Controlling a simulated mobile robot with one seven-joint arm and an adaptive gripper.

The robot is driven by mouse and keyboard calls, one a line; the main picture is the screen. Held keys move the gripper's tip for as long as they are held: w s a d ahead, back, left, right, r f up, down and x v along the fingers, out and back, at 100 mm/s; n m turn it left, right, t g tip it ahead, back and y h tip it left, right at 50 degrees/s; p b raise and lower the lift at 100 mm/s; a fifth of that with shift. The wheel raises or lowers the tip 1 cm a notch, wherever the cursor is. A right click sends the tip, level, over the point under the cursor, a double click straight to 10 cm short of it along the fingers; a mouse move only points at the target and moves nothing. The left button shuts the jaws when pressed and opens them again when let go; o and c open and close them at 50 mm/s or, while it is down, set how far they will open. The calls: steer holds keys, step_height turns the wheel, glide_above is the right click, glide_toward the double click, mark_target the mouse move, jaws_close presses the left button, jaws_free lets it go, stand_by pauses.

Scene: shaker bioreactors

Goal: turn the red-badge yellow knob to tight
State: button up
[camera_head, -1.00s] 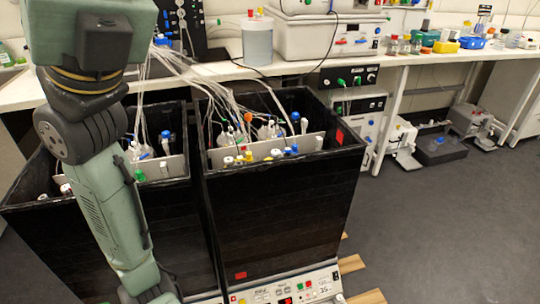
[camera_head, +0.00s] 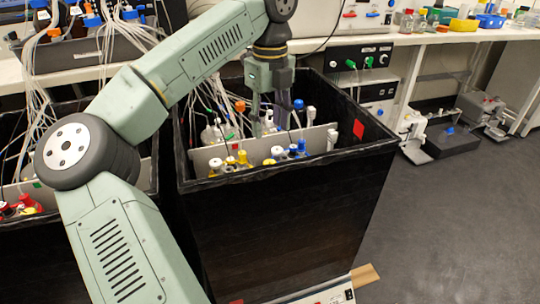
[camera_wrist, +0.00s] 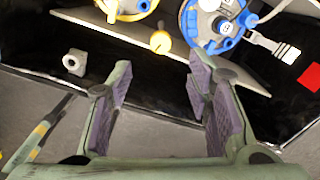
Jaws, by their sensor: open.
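The red badge (camera_head: 358,129) is a red square on the inner right wall of the right black box. It also shows at the right edge of the wrist view (camera_wrist: 311,77). A small yellow knob (camera_wrist: 160,42) sits by a pale plate, ahead of and between my fingers. In the head view yellow knobs (camera_head: 242,157) stand in a row by the front wall; I cannot tell which matches the wrist view's knob. My gripper (camera_head: 272,128) reaches down over this box from behind the row. In the wrist view my gripper (camera_wrist: 158,80) is open and empty, apart from the knob.
A pale divider plate (camera_head: 208,157) crosses the right box (camera_head: 290,225). A white knob (camera_wrist: 74,63) lies left of the yellow one. Blue-capped parts (camera_head: 299,104) and tubes crowd the box. The left box holds red knobs (camera_head: 27,205).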

mark_target(270, 159)
step_height(270, 159, down, 10)
steer(key=shift+s+d+f+p, duration=0.15)
steer(key=shift+p, duration=0.15)
jaws_close()
stand_by(0.7)
